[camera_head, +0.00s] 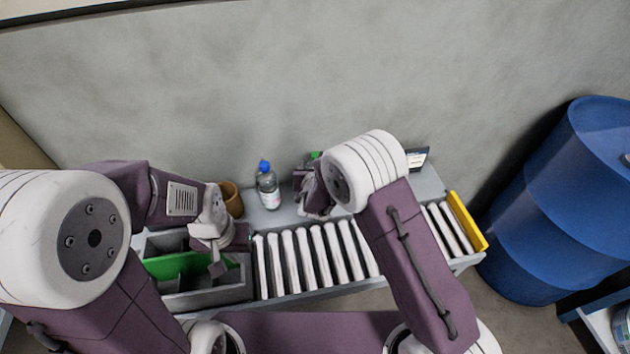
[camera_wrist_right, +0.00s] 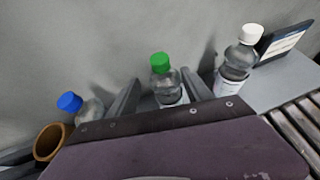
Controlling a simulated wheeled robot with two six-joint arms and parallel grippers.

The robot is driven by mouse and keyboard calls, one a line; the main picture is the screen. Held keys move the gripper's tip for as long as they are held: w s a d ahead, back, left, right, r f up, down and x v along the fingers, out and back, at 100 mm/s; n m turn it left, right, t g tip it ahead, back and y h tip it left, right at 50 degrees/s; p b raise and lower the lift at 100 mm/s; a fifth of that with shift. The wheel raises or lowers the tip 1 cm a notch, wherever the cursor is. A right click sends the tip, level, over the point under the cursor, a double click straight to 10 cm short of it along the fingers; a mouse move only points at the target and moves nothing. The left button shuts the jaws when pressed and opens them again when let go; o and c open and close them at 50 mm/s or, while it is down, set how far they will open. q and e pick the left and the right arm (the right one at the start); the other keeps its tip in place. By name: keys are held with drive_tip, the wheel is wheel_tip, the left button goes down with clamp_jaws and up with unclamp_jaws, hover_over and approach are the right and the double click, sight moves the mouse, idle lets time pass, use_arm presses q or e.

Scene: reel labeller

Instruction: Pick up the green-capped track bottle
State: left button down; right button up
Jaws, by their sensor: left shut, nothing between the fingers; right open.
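The green-capped bottle (camera_wrist_right: 168,84) is clear and upright in the right wrist view, between the two fingers of my right gripper (camera_wrist_right: 160,95). The fingers are open, one on each side of it; I cannot tell whether either touches it. In the head view only its green cap (camera_head: 315,155) shows, mostly hidden behind my right arm and gripper (camera_head: 303,190). My left gripper (camera_head: 217,268) is shut and empty, above the grey bin with the green compartment at the left.
A blue-capped bottle (camera_head: 268,186) and a brown cup (camera_head: 232,199) stand left of the green-capped one. A white-capped bottle (camera_wrist_right: 238,62) and a dark sign (camera_wrist_right: 284,40) stand to its right. White rollers (camera_head: 305,255) run in front. The grey divided bin (camera_head: 205,295) is at left.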

drive_tip(key=x, duration=0.5)
drive_tip(key=shift+w+d, duration=0.2)
drive_tip(key=shift+w, duration=0.25)
drive_tip(key=shift+s, duration=0.1)
drive_tip(key=c, duration=0.4)
clamp_jaws()
drive_tip(key=shift+s+f, duration=0.15)
drive_tip(key=shift+s, duration=0.05)
